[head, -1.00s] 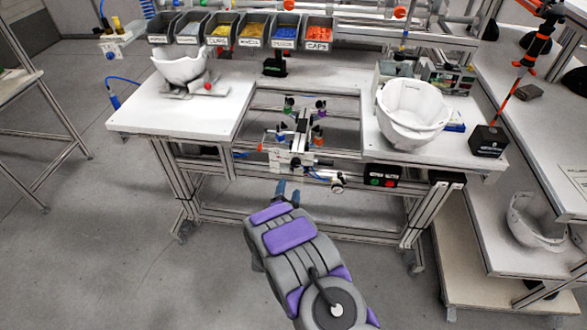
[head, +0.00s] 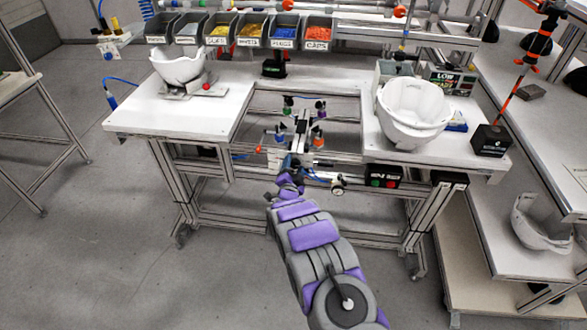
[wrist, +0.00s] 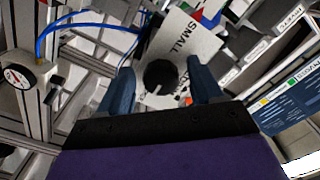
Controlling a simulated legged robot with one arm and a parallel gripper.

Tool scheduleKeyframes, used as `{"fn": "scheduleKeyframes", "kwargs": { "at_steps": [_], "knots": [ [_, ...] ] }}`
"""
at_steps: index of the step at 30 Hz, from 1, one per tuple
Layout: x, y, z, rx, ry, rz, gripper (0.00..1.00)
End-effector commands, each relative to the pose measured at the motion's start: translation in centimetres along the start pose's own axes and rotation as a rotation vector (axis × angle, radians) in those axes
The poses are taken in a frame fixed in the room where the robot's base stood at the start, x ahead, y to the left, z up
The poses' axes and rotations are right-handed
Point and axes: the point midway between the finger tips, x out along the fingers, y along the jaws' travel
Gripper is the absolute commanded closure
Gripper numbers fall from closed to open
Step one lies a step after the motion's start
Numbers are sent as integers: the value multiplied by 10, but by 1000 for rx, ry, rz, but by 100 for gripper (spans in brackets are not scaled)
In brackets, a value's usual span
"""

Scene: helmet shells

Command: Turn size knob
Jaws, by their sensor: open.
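In the wrist view the black round size knob (wrist: 161,77) sits on a light grey plate (wrist: 188,45) with the word SMALL on it. A white mark shows on the knob. My gripper (wrist: 160,86) is open, with one blue finger on each side of the knob. I cannot tell whether the fingers touch it. In the head view my gripper (head: 290,165) reaches to the front of the fixture (head: 301,135) in the table's middle gap. The knob is hidden there behind my arm.
A round gauge (head: 337,186) sits right of my gripper; a gauge also shows in the wrist view (wrist: 18,75). White helmet shells stand on the table's left (head: 178,66) and right (head: 412,112). Labelled bins (head: 250,30) line the back. Table frame bars surround the fixture.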

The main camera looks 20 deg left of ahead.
Motion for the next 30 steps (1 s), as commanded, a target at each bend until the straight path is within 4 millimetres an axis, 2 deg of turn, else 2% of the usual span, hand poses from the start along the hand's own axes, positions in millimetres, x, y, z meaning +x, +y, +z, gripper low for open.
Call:
{"fn": "scheduleKeyframes", "kwargs": {
  "at_steps": [5, 22, 30],
  "knots": [
    [0, 0, 0, 0, 0, 0, 35],
    [0, 1, 0, 0, 0, 2, 90],
    [0, 1, 0, -24, 0, 3, 91]
  ]
}}
